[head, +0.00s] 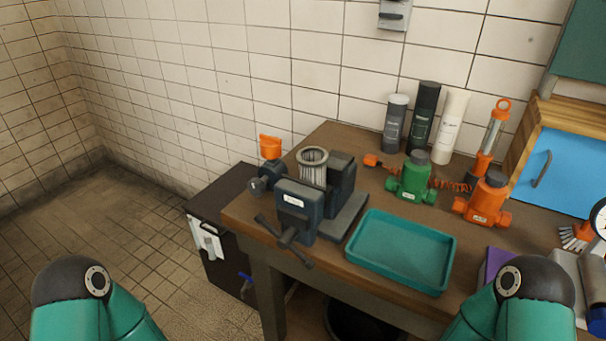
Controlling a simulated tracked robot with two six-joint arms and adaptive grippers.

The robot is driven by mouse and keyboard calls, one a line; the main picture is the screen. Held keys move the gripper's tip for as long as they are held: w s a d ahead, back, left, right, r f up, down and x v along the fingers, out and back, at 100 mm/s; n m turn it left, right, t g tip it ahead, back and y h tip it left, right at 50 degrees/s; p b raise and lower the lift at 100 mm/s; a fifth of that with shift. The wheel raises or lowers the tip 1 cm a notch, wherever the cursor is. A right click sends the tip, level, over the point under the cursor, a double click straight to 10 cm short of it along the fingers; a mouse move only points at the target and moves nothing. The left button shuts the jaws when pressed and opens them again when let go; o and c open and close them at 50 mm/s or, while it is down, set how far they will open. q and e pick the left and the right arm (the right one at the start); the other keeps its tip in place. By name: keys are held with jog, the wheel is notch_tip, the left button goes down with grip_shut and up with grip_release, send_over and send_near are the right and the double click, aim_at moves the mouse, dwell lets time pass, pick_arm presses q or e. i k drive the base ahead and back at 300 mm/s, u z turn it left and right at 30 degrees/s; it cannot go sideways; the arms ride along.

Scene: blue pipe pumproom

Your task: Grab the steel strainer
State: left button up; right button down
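The steel strainer (313,167) is a ribbed, light grey cylinder with a round open top. It stands upright at the dark grey vise (297,204) near the left end of the wooden workbench (338,135). Its lower part is hidden behind the vise's front jaw, so I cannot tell whether the jaws touch it. Only green and black links of my two arms show at the bottom left and bottom right. Neither gripper is in view.
A teal tray (402,287) lies right of the vise. An orange-handled valve (270,160) stands left of the strainer. Green (413,179) and orange (487,203) pump bodies and several bottles (395,123) stand behind the tray. A dark box (222,262) sits on the floor at left.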

aim_at(312, 160)
jog(key=u, duration=1.65)
jog(key=k, duration=1.9)
jog(key=z, duration=0.45)
jog(key=i, duration=1)
jog(key=u, duration=0.05)
